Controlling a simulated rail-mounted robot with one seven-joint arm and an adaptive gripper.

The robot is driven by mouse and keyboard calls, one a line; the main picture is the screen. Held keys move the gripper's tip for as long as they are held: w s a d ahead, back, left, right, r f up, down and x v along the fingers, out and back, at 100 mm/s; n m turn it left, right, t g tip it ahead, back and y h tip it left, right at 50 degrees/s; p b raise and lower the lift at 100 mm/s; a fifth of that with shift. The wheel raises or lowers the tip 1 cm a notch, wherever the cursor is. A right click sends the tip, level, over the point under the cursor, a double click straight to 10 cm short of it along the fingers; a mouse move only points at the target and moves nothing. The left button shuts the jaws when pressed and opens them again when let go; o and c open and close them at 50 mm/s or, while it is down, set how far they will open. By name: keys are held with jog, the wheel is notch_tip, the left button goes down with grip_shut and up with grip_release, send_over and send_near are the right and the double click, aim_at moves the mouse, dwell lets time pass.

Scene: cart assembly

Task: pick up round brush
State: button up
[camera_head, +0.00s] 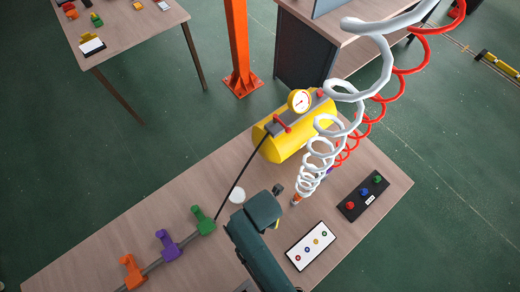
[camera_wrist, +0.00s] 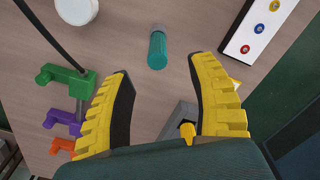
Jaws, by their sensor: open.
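A small teal cylinder (camera_wrist: 157,48), which looks like the round brush, is on the wooden table in the wrist view. Its lighter, ribbed-looking end is toward the top of that picture. My gripper (camera_wrist: 161,67) is open, with its two yellow, dark-padded fingers spread apart. The cylinder shows just beyond the gap between the fingertips, and nothing is held. I cannot tell the height between fingers and table. In the head view my dark green wrist hides this spot, and I cannot make out the brush there.
A white round piece (camera_wrist: 77,10) and green hook (camera_wrist: 68,80) are left of the cylinder; a white panel with coloured buttons (camera_wrist: 262,25) is right. A grey-and-yellow item (camera_wrist: 184,125) shows between the fingers. A yellow tank (camera_head: 293,130) and hanging coiled hoses (camera_head: 345,90) stand behind.

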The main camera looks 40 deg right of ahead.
notch_tip(320, 180, down, 4)
jog(key=shift+f, duration=0.1)
jog(key=f, duration=0.3)
jog(key=a+f, duration=0.1)
jog(key=f, duration=0.1)
grip_shut()
